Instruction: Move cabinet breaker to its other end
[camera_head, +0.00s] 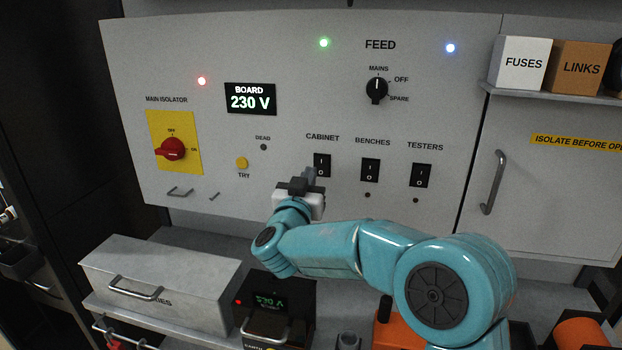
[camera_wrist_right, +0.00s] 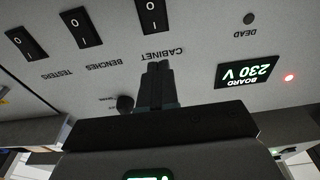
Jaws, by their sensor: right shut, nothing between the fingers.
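The cabinet breaker (camera_head: 322,165) is a black rocker switch under the CABINET label on the grey panel. It also shows in the right wrist view (camera_wrist_right: 153,17), upside down, at the top edge. My right gripper (camera_head: 309,176) is shut and empty, just in front of the breaker's lower left, covering a little of that corner. In the right wrist view its closed fingers (camera_wrist_right: 158,72) point at the panel by the CABINET label, apart from the rocker in the picture. I cannot tell whether they touch the panel, nor which end of the rocker is pressed in. My left gripper is not in view.
The benches breaker (camera_head: 370,170) and testers breaker (camera_head: 422,176) sit to the right. The red main isolator (camera_head: 170,149) and yellow TRY button (camera_head: 242,163) are left. A grey box (camera_head: 160,283) and a black meter (camera_head: 262,302) stand on the shelf below.

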